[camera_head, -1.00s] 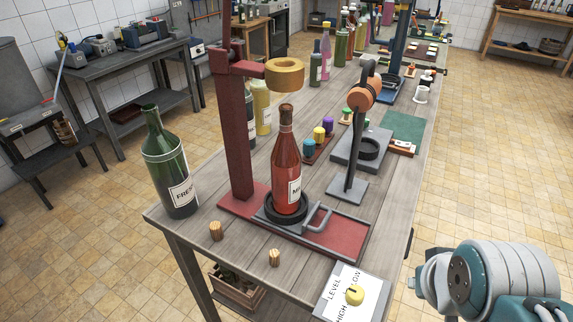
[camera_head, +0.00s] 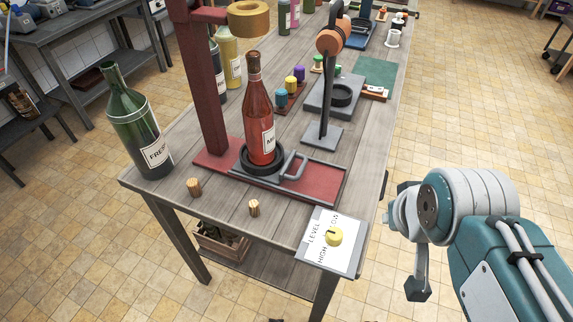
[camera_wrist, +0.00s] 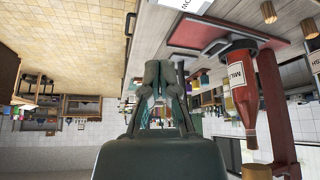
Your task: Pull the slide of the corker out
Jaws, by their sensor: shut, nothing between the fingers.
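The corker is a dark red stand (camera_head: 208,95) with a flat red base (camera_head: 318,184) and a yellow ring (camera_head: 249,21) above. On its base is the grey slide (camera_head: 243,174) with a handle (camera_head: 294,165) on its right side. A red-brown bottle (camera_head: 261,115) stands upright in the slide's round holder, below and slightly right of the ring. In the wrist view, which is upside down, the bottle (camera_wrist: 241,85) is at the right. My gripper (camera_wrist: 157,68) is shut and empty there, apart from the handle. In the head view the arm is right of the table, and the fingertips are not clear.
A green bottle (camera_head: 134,125) stands left of the corker. An orange-headed stand (camera_head: 329,85) rises close behind the handle.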

